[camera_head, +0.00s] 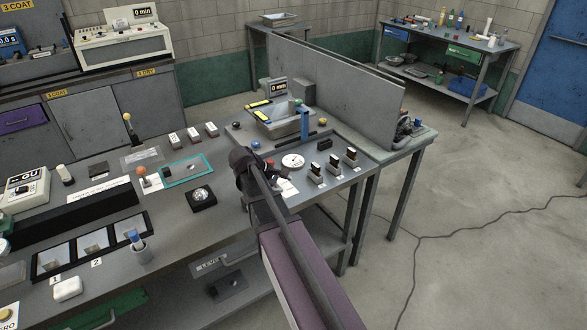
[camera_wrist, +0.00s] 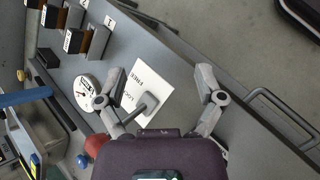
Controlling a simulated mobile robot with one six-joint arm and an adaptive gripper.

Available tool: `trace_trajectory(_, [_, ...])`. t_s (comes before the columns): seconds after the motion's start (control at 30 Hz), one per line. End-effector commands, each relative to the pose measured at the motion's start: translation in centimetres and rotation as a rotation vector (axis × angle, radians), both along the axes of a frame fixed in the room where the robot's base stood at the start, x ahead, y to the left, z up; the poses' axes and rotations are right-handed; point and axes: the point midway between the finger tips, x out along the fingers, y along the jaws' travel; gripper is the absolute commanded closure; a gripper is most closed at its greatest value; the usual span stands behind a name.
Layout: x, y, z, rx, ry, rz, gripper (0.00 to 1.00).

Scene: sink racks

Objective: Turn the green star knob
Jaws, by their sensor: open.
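I cannot make out a green star knob for certain in either view. A small green piece (camera_head: 298,102) shows at the basin in the head view, too small to tell its shape. My gripper (camera_wrist: 158,76) is open and empty in the wrist view, its two fingers spread apart. Between and below the fingers is a white card (camera_wrist: 160,88) lettered FREE, with a grey lever-like handle (camera_wrist: 148,103) over it. In the head view my arm end hides part of the bench there.
A white round dial (camera_head: 293,161), a red knob (camera_wrist: 96,145) and a blue ball (camera_wrist: 82,160) stand nearby. Several grey blocks with dark tops (camera_head: 333,160) line the bench's right side. A basin (camera_head: 280,122) and a grey partition (camera_head: 345,95) stand behind.

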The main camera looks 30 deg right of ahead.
Motion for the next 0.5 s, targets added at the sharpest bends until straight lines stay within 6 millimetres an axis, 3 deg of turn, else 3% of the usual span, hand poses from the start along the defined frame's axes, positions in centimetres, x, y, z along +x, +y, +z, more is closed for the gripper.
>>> trace_trajectory(0.03, [-1.7,1.6,-1.6,0.049,-0.048,-0.028,0.13])
trace_trajectory(0.2, [-5.0,6.9,-5.3,0.241,-0.211,-0.173,0.13])
trace_trajectory(0.5, [-10.0,15.2,-9.0,0.541,-0.371,-0.46,0.13])
